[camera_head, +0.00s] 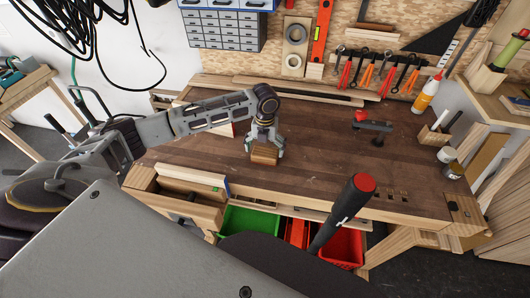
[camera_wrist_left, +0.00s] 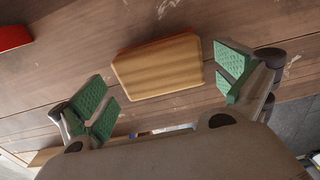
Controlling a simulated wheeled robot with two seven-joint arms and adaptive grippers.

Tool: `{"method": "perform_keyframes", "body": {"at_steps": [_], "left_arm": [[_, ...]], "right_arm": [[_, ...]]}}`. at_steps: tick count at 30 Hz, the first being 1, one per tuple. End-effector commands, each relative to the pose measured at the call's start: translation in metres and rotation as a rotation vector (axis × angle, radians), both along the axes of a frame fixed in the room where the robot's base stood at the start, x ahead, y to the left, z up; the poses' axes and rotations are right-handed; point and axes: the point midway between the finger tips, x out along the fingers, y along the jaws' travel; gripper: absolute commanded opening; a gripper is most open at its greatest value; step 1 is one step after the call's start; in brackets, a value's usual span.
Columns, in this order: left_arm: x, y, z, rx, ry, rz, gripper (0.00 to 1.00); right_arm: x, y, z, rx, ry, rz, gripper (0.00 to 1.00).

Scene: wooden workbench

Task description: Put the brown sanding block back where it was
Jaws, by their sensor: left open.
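The brown sanding block (camera_head: 264,154) lies on the workbench top (camera_head: 320,160) near its front middle. My left gripper (camera_head: 265,150) is directly above the block, pointing down, with a finger on either side of it. In the left wrist view the block (camera_wrist_left: 158,66) lies between the two green-padded fingers of the open gripper (camera_wrist_left: 165,90), with a gap on each side. The block looks slightly tilted in that view. My right gripper is not in view.
A dark clamp-like tool with a red part (camera_head: 373,127) lies to the right on the bench. A white and orange bottle (camera_head: 426,95) stands at the back right. Green (camera_head: 250,220) and red bins (camera_head: 340,245) sit below the front edge. The bench around the block is clear.

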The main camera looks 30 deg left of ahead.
Motion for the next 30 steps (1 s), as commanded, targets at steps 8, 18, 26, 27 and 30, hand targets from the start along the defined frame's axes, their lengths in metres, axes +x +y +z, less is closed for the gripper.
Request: {"method": "perform_keyframes", "body": {"at_steps": [8,18,26,27,30], "left_arm": [[0.0,0.0,0.042,0.0,-0.001,-0.001,1.0],[0.001,0.0,0.085,-0.001,-0.001,-0.001,1.0],[0.0,0.0,0.095,0.0,0.001,0.0,1.0],[0.0,0.0,0.095,0.0,0.001,0.0,1.0],[0.0,0.0,0.095,0.0,0.001,0.0,1.0]], "right_arm": [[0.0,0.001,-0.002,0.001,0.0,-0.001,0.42],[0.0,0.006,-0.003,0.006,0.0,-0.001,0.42],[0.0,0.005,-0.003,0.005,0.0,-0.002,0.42],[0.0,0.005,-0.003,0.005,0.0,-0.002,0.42],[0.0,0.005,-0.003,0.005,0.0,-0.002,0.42]]}}
